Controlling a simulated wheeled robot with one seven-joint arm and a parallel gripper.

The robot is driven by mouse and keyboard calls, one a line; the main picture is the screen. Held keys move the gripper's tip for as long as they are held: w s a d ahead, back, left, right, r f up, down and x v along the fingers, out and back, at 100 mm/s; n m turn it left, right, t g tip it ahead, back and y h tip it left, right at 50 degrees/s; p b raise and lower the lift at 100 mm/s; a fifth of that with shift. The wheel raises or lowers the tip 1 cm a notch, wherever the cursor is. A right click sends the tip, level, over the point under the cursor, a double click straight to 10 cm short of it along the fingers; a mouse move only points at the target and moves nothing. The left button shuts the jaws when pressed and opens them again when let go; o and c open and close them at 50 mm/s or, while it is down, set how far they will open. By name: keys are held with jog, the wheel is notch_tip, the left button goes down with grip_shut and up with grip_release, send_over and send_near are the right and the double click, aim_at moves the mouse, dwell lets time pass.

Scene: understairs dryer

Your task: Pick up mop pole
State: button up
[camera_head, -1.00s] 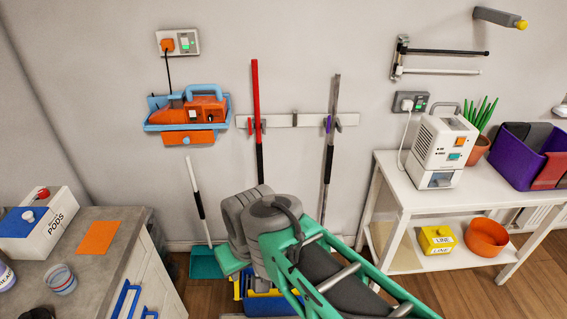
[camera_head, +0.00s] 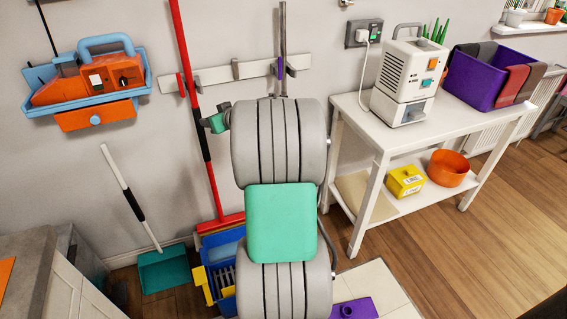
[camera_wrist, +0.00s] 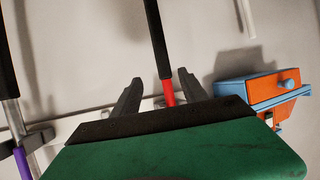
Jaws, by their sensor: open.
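The mop pole (camera_head: 178,35) is red with a black grip and leans almost upright against the wall rail, with a wide red head near the floor. In the wrist view the pole (camera_wrist: 152,30) runs between my two dark fingertips. My gripper (camera_head: 205,122) is at the pole's black grip in the head view, partly hidden by my own arm. In the wrist view my gripper (camera_wrist: 160,80) is open, with a finger on each side of the pole. I cannot tell whether either finger touches it.
A grey pole (camera_head: 283,40) hangs on the rail (camera_head: 210,74) to the right. An orange and blue appliance (camera_head: 95,80) is on the wall at left. A teal dustpan (camera_head: 165,270) and blue bucket (camera_head: 222,270) stand below. A white table (camera_head: 350,115) is at right.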

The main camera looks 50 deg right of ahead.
jog(key=s+d+f+m+t+h+b, duration=0.1)
jog(key=s+d+f+h+b, duration=0.2)
jog(key=d, duration=0.5)
jog(key=s+d+f+m+t+h+b, duration=0.1)
jog(key=s+d+f+m, duration=0.15)
jog(key=s+d, duration=0.45)
jog(key=s+d+f+m+t+h+b, duration=0.1)
jog(key=s+d+f+h, duration=0.15)
jog(key=d, duration=0.75)
jog(key=x, duration=0.8)
jog(key=shift+w+f+b, duration=0.2)
jog(key=shift+w+b, duration=0.1)
jog(key=shift+b, duration=0.05)
grip_shut()
jog(key=shift+r, duration=0.15)
